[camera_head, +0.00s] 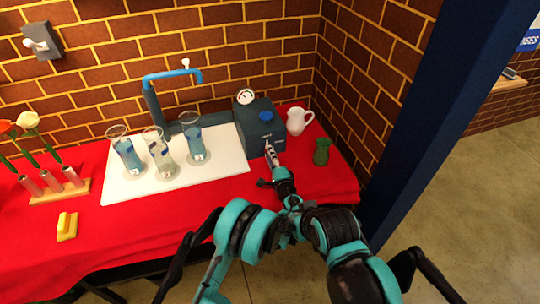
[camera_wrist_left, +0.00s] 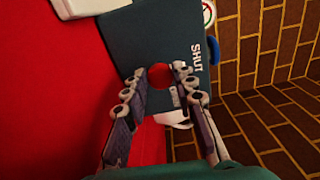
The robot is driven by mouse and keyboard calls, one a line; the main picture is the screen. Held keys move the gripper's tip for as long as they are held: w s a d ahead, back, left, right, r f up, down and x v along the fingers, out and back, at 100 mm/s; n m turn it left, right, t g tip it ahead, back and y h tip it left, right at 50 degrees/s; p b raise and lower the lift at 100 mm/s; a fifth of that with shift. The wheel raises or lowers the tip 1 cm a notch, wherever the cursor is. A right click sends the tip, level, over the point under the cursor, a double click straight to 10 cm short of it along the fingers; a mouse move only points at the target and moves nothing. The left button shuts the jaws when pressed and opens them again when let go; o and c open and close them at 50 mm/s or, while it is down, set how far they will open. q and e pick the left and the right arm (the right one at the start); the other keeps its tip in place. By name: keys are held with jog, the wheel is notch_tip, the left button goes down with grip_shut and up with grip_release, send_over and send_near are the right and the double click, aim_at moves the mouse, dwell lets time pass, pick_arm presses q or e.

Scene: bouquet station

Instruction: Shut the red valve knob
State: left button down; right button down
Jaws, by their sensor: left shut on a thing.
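The red valve knob (camera_wrist_left: 159,76) shows in the left wrist view on the face of a dark teal box (camera_wrist_left: 135,38), beside a white "SHUT" label. My left gripper (camera_wrist_left: 160,72) reaches to that face with its fingertips on either side of the knob, shut on it. In the head view the box (camera_head: 258,133) stands at the back right of the table, and my left gripper (camera_head: 270,152) meets its front; the knob is hidden there. My right gripper is not in view.
A white pitcher (camera_head: 296,121) and a green vase (camera_head: 321,152) stand right of the box. Several glasses stand on a white tray (camera_head: 225,165) to its left, by a blue faucet (camera_head: 172,74). A flower rack (camera_head: 50,196) and yellow object (camera_head: 67,228) are farther left.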

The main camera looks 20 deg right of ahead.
pick_arm(q)
jog(key=shift+n, duration=0.4)
jog(key=c, duration=1.2)
grip_release()
